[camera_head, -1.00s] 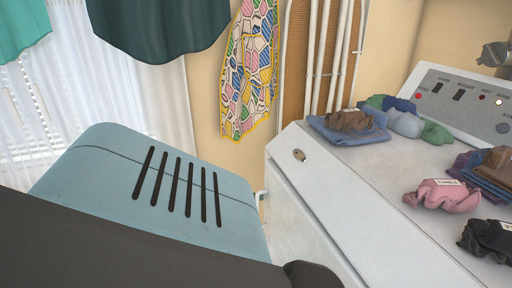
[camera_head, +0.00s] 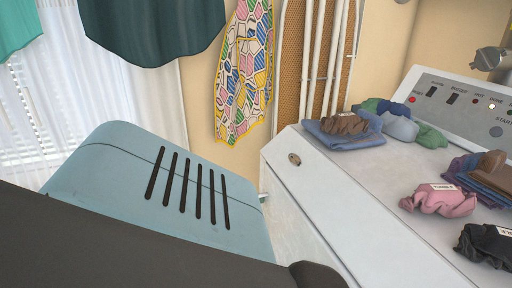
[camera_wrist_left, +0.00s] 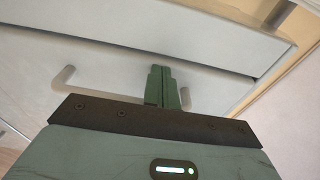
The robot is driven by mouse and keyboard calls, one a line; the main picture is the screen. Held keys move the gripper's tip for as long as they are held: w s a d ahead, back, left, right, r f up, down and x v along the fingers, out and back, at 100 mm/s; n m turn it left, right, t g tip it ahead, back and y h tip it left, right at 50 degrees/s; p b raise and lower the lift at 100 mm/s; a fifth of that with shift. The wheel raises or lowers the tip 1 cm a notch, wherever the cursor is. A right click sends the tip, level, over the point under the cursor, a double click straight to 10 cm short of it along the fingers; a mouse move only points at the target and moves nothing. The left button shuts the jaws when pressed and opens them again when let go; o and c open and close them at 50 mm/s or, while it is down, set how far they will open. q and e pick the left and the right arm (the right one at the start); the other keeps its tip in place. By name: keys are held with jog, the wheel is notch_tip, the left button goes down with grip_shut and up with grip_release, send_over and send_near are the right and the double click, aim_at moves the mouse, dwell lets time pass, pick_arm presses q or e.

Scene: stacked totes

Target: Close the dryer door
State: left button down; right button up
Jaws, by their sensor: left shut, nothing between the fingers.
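The white dryer (camera_head: 385,200) stands at the right in the head view, with its control panel (camera_head: 470,105) at the back. Its front side (camera_head: 300,215) is seen at a steep angle, and my left arm hides the lower part. In the left wrist view, a pale panel that looks like the dryer's door (camera_wrist_left: 110,65) carries a bar handle (camera_wrist_left: 64,78). My left gripper (camera_wrist_left: 163,72) is shut and empty in front of this panel, overlapping the handle in the picture. I cannot tell whether it touches. How far the door stands open is not clear. My right gripper is not visible.
Folded blue cloth (camera_head: 345,135), pink cloth (camera_head: 440,200), black cloth (camera_head: 485,243) and other small bundles lie on the dryer top. Clothes, including a patterned one (camera_head: 245,75), hang near the curtained window. White pipes (camera_head: 325,60) run up the wall behind.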

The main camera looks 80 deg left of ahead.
pick_arm(q)
jog(key=shift+w+a+r, duration=0.15)
jog(key=shift+w+r, duration=0.4)
jog(key=shift+w, duration=0.25)
jog(key=s+f, duration=0.1)
jog(key=s, duration=0.8)
jog(key=shift+s+d, duration=0.15)
jog(key=shift+d, duration=0.25)
